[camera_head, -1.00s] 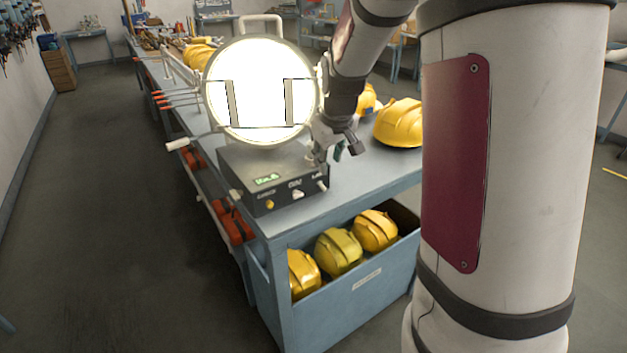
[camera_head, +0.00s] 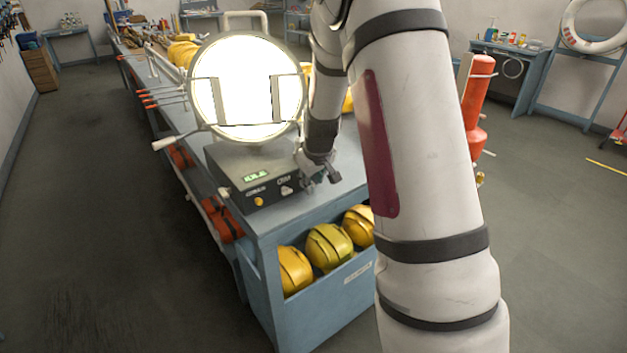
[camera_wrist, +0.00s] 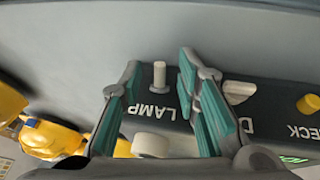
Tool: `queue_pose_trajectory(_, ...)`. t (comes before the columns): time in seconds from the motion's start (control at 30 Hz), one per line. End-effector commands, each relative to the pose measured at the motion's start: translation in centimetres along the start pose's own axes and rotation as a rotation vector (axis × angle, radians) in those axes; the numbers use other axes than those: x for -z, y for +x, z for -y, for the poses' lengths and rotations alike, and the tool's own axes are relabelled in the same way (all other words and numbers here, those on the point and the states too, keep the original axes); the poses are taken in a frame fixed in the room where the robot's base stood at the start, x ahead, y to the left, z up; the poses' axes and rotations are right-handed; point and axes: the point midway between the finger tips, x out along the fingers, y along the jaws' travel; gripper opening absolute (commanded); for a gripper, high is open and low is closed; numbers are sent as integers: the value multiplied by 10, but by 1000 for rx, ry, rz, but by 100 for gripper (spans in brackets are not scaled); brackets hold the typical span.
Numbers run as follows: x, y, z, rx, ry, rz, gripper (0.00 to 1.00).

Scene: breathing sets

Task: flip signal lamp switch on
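The signal lamp (camera_head: 248,85) has a large round face glowing bright white and stands on a dark control box (camera_head: 235,165) at the bench's near end. In the wrist view, a pale stubby lamp switch (camera_wrist: 159,74) sits above the upside-down "LAMP" label. My gripper (camera_wrist: 160,64) is open, its teal-padded fingers on either side of the switch and label, with a gap visible on both sides. In the head view my gripper (camera_head: 320,176) is at the right end of the box's front and hides the switch there.
A pale knob (camera_wrist: 239,89) beside a partly hidden label and a yellow button (camera_wrist: 307,104) sit beside the right finger. Yellow helmets (camera_head: 327,246) fill the bin below the bench top. A lamp handle (camera_head: 170,142) sticks out left. Open floor lies left.

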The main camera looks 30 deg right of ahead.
Motion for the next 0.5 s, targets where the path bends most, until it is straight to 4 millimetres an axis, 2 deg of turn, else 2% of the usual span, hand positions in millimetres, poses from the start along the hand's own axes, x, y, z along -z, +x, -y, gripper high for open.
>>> queue_pose_trajectory(0.1,0,0,0,0,0,0,30)
queue_pose_trajectory(0.23,0,0,0,0,0,0,0)
queue_pose_trajectory(0.5,-1,0,0,1,2,-5,0)
